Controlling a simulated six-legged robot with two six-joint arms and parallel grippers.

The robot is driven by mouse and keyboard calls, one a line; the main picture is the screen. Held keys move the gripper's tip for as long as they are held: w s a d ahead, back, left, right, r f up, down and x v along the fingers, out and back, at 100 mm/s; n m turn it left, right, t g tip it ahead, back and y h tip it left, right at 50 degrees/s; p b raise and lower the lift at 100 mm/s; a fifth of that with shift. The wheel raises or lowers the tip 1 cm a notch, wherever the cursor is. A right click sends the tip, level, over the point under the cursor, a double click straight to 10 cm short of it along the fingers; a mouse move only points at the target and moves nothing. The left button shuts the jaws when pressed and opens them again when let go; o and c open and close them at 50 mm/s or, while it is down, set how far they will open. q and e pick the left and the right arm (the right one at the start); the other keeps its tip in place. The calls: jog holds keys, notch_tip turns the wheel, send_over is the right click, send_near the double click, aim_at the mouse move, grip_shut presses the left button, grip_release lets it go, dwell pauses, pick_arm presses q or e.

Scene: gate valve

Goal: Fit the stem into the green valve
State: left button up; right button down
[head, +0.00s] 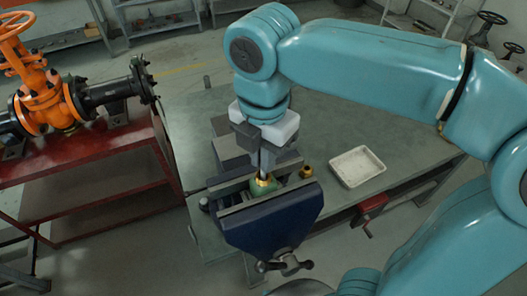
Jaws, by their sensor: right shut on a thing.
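The green valve (265,191) is clamped between the jaws of a blue vise (275,222) on the bench. A brass piece (264,181) shows at its top. My right gripper (262,148) points down directly above the valve and is shut on the stem (263,166), a thin grey upright rod. The stem's lower end meets the brass piece in this view; I cannot tell how deep it sits. The fingers hide the stem's upper part. My left gripper is not in view.
A small brass nut (306,172) lies just right of the valve. A white tray (358,167) rests on the grey-green bench (400,150), which has free room around it. A red stand (85,165) with an orange valve (42,95) on black pipe stands at the left.

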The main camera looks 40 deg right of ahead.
jog(key=shift+f+b, duration=0.3)
jog(key=shift+f, duration=0.2)
jog(key=c, duration=1.1)
grip_release()
notch_tip(320, 180, up, 16)
jog(key=p, duration=0.3)
jog(key=shift+r, duration=0.15)
jog(key=shift+s, duration=0.15)
